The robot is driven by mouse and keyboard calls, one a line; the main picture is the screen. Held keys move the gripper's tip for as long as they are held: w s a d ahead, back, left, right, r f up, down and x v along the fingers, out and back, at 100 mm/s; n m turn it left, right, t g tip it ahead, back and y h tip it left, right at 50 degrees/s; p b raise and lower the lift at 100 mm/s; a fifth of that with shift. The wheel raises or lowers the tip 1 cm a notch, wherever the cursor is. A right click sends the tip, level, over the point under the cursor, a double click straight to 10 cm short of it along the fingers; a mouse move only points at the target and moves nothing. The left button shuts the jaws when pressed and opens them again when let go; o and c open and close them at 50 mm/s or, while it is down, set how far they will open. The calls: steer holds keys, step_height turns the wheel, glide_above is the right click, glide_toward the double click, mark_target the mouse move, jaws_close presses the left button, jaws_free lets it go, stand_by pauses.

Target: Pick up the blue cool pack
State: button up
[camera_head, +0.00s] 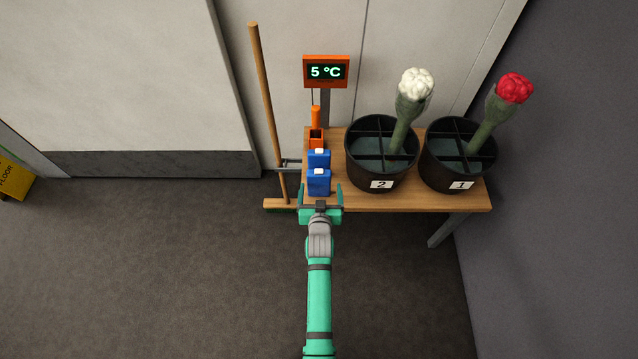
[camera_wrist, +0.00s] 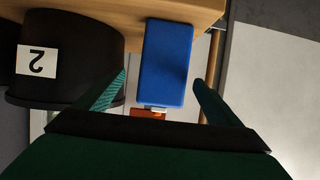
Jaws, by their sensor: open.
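Two blue cool packs with white caps stand one behind the other at the left end of the table, the front one (camera_head: 319,184) nearer my gripper and the rear one (camera_head: 319,160) behind it. My gripper (camera_head: 320,190) is open at the front table edge, by the front pack. In the wrist view, a blue pack (camera_wrist: 167,62) lies in line with the gap between my open fingers (camera_wrist: 160,80). Space shows on both sides of it. I cannot tell how deep it sits between them.
Black divided bucket 2 (camera_head: 358,177) stands right of the packs, with bucket 1 (camera_head: 434,172) farther right; each holds flowers. An orange holder (camera_head: 316,138) is behind the packs, below a 5 °C display (camera_head: 326,71). A broom (camera_head: 266,100) leans at the table's left.

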mark_target(319, 184)
steer(key=shift+a+x, duration=0.15)
steer(key=shift+x, duration=1.25)
steer(key=shift+a+x, duration=0.1)
steer(key=shift+x, duration=1.3)
steer(key=shift+f, duration=0.1)
steer(key=shift+c, duration=0.5)
steer(key=c, duration=1.4)
steer(key=shift+o, duration=0.2)
